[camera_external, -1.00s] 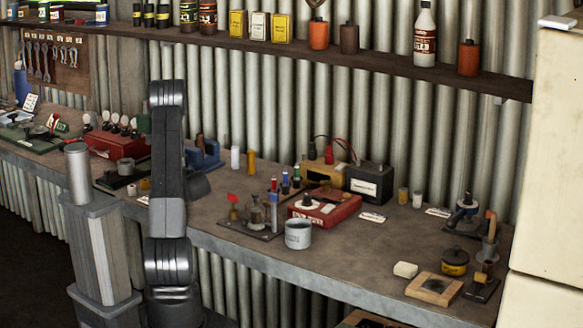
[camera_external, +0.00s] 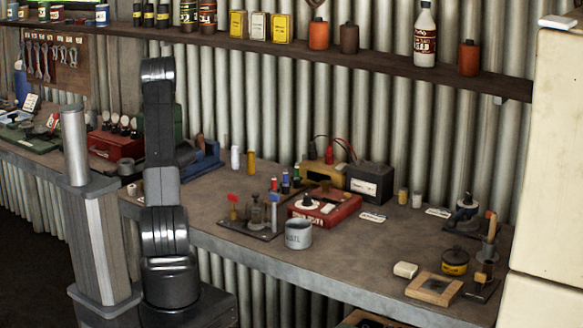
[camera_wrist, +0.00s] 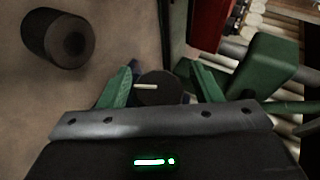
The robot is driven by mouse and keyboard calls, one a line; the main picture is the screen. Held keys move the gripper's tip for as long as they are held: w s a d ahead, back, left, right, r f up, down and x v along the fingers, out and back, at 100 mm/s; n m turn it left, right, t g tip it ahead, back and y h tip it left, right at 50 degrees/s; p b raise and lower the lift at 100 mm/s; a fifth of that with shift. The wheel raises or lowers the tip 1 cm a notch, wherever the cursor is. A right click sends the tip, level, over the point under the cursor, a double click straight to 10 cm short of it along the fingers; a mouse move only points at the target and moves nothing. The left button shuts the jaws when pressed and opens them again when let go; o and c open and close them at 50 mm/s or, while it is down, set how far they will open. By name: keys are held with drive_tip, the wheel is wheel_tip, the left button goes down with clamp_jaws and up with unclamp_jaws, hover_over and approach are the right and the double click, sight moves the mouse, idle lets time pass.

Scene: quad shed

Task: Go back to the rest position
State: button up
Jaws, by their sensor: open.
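My gripper (camera_wrist: 160,76) shows in the wrist view as two green fingers standing apart. A dark round thing (camera_wrist: 156,90) with a pale bar shows between them, lower down. I cannot tell whether the fingers touch it. In the external view my arm (camera_external: 162,130) stands nearly upright in front of the bench (camera_external: 370,255). My gripper cannot be made out there, as the arm hides what is behind it.
A dark hollow cylinder (camera_wrist: 58,38) lies left in the wrist view, with a green block (camera_wrist: 265,65) at right. A red toolbox (camera_external: 117,146) and a blue tool (camera_external: 205,160) flank my arm. The shelf (camera_external: 350,57) runs above. The bench's right-centre is partly clear.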

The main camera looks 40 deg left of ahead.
drive_tip(key=shift+r+h+p, duration=0.15)
drive_tip(key=shift+h+p, duration=0.15)
drive_tip(key=shift+p, duration=0.1)
drive_tip(key=shift+d+f+b, duration=0.1)
drive_tip(key=shift+f+b, duration=0.5)
drive_tip(key=shift+b, duration=0.5)
drive_tip(key=y+b, duration=0.2)
drive_tip(key=b, duration=0.1)
drive_tip(key=y+b, duration=0.1)
drive_tip(key=b, duration=0.1)
drive_tip(key=shift+r+m+t+y, duration=0.25)
drive_tip(key=shift+m+t+y, duration=0.05)
drive_tip(key=shift+m, duration=0.1)
drive_tip(key=shift+r+m+t+y+b, duration=0.3)
drive_tip(key=shift+r+m+y+b, duration=0.1)
drive_tip(key=shift+y+b, duration=0.4)
drive_tip(key=shift+o, duration=0.5)
